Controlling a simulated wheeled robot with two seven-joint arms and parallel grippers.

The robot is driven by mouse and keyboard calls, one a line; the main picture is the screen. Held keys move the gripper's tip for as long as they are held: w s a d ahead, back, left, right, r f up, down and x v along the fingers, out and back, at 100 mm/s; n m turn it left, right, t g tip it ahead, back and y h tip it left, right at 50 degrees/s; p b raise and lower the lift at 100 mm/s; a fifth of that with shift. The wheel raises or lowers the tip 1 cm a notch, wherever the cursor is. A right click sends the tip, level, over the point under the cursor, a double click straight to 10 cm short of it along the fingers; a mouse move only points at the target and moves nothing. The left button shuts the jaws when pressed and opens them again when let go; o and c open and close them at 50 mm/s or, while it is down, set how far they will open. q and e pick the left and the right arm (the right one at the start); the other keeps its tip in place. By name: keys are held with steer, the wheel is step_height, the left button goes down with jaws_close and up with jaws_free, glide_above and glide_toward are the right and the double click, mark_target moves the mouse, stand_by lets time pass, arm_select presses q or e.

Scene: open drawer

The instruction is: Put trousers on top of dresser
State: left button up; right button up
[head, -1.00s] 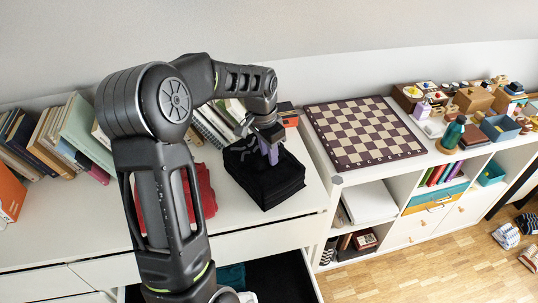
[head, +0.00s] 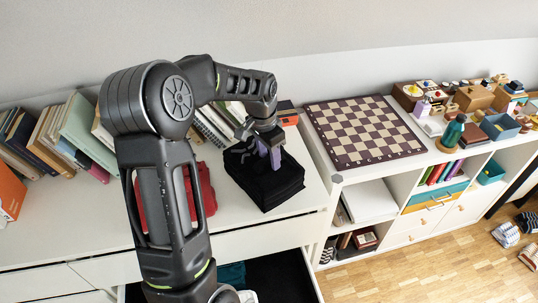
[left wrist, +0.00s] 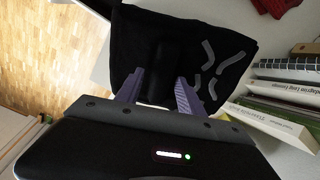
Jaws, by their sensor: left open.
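The black folded trousers (head: 275,187) lie in a stack-like bundle on the white dresser top (head: 75,225), near its right end. My left gripper (head: 272,158) is over the back part of the trousers, fingers pointing down. In the left wrist view, its two purple fingers (left wrist: 158,92) are apart, with the black cloth (left wrist: 205,45) just beyond and around the tips. I cannot tell whether the tips touch the cloth. The dresser's top drawer (head: 270,275) is open below. My right gripper is not in view.
A red folded garment (head: 205,190) lies left of the trousers, partly behind my arm. Books (head: 85,140) line the back of the dresser. A chessboard (head: 363,130) lies on the white shelf at the right.

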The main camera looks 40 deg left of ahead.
arm_select(q)
step_height(320, 180, up, 12)
steer(key=s, duration=0.1)
steer(key=shift+s+a+b, duration=0.2)
steer(key=shift+b, duration=0.2)
steer(key=shift+r, duration=0.1)
stand_by(0.5)
